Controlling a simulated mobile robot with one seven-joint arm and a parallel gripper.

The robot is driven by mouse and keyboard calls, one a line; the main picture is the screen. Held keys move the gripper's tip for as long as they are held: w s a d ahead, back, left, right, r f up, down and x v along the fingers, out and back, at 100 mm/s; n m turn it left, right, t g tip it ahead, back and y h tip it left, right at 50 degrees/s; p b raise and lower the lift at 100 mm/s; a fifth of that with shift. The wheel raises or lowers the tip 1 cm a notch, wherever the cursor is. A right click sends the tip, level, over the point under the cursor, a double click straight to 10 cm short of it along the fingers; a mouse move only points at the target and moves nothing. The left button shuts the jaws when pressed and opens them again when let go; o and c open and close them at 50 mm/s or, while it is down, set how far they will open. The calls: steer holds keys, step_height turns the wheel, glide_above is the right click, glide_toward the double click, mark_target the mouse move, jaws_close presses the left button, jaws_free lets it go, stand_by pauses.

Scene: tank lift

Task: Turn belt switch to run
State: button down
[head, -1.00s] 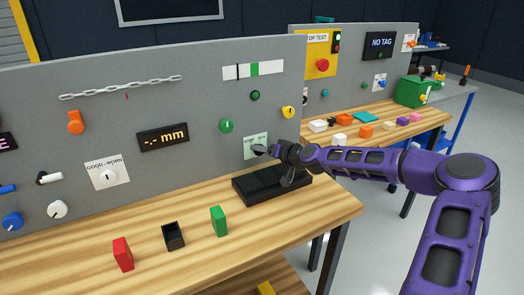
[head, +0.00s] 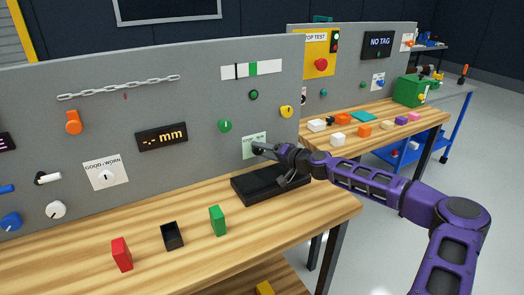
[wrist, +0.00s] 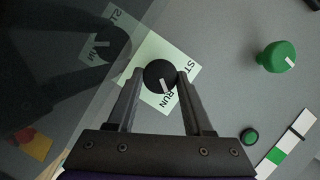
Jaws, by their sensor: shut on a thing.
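The belt switch is a black round knob (wrist: 159,72) with a white pointer line, on a pale green label (wrist: 150,42) on the grey panel. The label reads RUN, and another word starting ST is partly covered by a finger. The pointer line aims toward RUN in the wrist view. My gripper (wrist: 160,76) has one finger on each side of the knob and is shut on it. In the head view the label (head: 254,140) shows above my gripper (head: 258,149), which hides the knob.
A black tray (head: 250,189) lies on the bench under my gripper. A green knob (wrist: 279,56) and a green button (wrist: 249,136) are nearby on the panel. Green (head: 217,221), black (head: 172,235) and red (head: 122,254) blocks stand on the bench at front left.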

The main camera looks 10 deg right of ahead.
steer(key=shift+c, duration=1.5)
jaws_free()
